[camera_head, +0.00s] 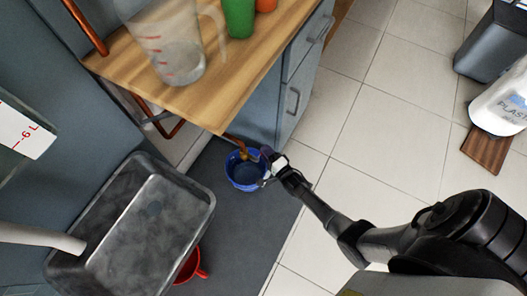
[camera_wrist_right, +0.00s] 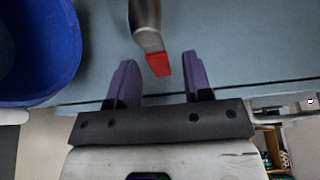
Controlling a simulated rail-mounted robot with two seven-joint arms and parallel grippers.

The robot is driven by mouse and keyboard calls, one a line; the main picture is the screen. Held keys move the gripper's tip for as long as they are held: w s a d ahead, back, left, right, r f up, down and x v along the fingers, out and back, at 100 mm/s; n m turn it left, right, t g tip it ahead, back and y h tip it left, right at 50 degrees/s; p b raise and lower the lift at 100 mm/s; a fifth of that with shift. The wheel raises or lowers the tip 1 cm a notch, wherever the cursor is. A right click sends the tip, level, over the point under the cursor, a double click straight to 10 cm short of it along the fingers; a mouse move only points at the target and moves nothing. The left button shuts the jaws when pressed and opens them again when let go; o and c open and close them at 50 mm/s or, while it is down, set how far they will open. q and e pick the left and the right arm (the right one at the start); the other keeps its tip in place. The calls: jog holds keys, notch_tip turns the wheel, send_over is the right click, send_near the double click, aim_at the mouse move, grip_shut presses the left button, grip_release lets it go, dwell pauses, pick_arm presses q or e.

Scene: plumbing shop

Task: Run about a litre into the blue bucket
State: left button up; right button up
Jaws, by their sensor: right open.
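The blue bucket (camera_head: 245,172) stands on the dark floor area below the counter's front edge. A brass tap (camera_head: 241,150) reaches over its rim. I cannot tell whether water is running or how much is in the bucket. My right gripper (camera_head: 267,156) is beside the tap, at the bucket's right rim. In the right wrist view the gripper's purple fingers (camera_wrist_right: 160,60) are open, with the red tip of a metal lever (camera_wrist_right: 147,36) between them, apart from both fingers. The bucket (camera_wrist_right: 38,50) fills the upper left there. My left gripper is not in view.
A wooden counter (camera_head: 120,65) holds a clear measuring jug (camera_head: 178,58), a green cup (camera_head: 238,18) and an orange cup (camera_head: 265,5). A grey metal basin (camera_head: 150,215) is at left, with a red vessel (camera_head: 190,266) partly under it.

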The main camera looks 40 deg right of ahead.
jog(key=shift+w+d+b, duration=0.1)
jog(key=shift+w+b, duration=0.25)
jog(key=shift+w, duration=0.7)
grip_shut()
